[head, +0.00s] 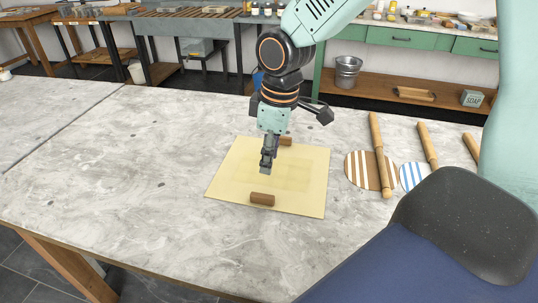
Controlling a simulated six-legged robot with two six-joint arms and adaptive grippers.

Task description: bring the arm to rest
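My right gripper (267,164) points down over a pale yellow sheet (309,198) on the marble-patterned table. Its dark fingers show narrow and nearly edge-on, so I cannot tell whether they are open or shut. Nothing is visible between them. A brown block (262,199) lies on the near edge of the sheet. Another brown block (286,141) lies at the far edge, partly hidden behind my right gripper. A fainter, darker rectangle shows on the sheet. My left gripper is not in view.
Right of the sheet lie a brown-and-white striped disc (356,172), a blue-and-white striped disc (408,177) and wooden rollers (376,140). The table (130,170) is clear to the left. Behind it stand a shelf with a metal bucket (347,71) and a soap box (472,99).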

